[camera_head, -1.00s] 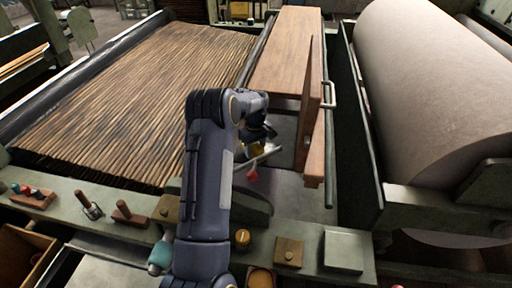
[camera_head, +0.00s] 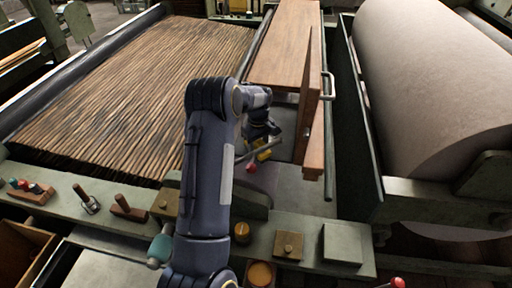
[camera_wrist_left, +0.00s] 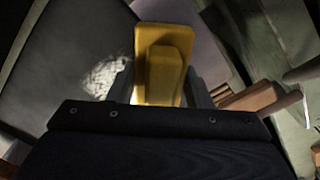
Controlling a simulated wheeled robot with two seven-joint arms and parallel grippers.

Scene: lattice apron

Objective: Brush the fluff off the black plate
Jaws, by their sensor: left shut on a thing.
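My left gripper (camera_wrist_left: 158,90) is shut on a yellow block-like thing (camera_wrist_left: 163,55), which may be the brush's handle; no bristles can be made out. The yellow thing also shows in the head view (camera_head: 263,154), low beside the wooden housing. In the left wrist view the black plate (camera_wrist_left: 55,50) lies to the left of the gripper, dark and flat. A pale, patchy tuft of fluff (camera_wrist_left: 104,76) is on its right part, just left of the fingers. I cannot tell whether the held thing touches the plate. My right gripper is not in view.
A wooden housing with an upright panel (camera_head: 307,105) stands close right of the gripper. A slatted bed (camera_head: 130,90) lies left and a large pale roller (camera_head: 430,90) right. A red-tipped lever (camera_head: 251,167) is near the gripper. The front rail (camera_head: 205,205) carries pegs and small blocks.

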